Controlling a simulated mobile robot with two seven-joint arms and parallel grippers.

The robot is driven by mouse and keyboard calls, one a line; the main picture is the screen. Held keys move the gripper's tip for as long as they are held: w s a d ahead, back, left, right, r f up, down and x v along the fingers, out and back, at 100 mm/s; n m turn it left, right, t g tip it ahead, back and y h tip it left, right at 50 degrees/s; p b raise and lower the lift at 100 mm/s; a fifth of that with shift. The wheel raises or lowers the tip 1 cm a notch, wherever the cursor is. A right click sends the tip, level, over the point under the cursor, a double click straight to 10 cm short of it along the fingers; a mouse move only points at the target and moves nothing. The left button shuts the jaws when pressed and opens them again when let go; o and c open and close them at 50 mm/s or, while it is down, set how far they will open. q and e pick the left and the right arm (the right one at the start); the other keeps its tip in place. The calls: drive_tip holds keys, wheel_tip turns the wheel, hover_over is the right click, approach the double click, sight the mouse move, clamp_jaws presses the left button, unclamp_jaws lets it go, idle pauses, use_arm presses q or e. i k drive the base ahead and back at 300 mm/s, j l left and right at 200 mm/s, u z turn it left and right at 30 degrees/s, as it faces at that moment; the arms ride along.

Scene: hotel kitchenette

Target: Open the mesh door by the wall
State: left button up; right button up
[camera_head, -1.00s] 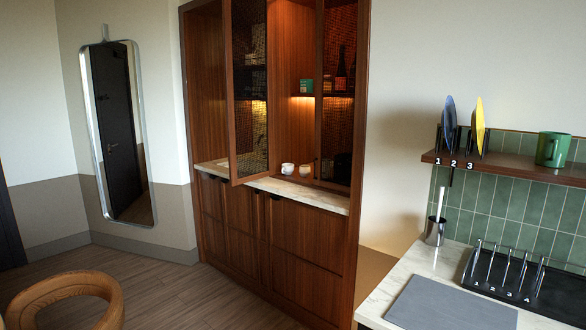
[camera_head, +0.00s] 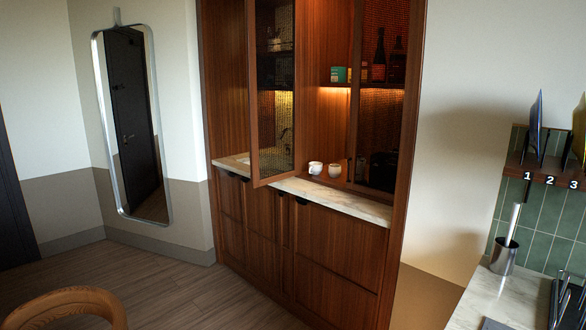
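A tall wooden cabinet has two dark mesh doors above its marble counter. The left mesh door (camera_head: 275,95) stands swung out, its lower corner jutting past the counter edge. The right mesh door (camera_head: 382,100) sits at the cabinet's right side, beside the cream wall, and looks shut. A small dark handle (camera_head: 350,168) shows low on its left edge. Between the doors the lit interior is open to view. Neither of my grippers is in view.
White cups (camera_head: 316,168) stand on the marble counter (camera_head: 345,203). A round wooden chair back (camera_head: 65,308) is at the lower left. A worktop (camera_head: 500,295) with a utensil pot (camera_head: 503,257) is at the right. The wood floor (camera_head: 180,285) before the cabinet's left part looks clear.

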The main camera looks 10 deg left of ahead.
sight(358, 6)
drive_tip(key=i+j+u, duration=0.25)
drive_tip(key=i, duration=0.3)
drive_tip(key=i+u, duration=0.25)
drive_tip(key=i, duration=0.3)
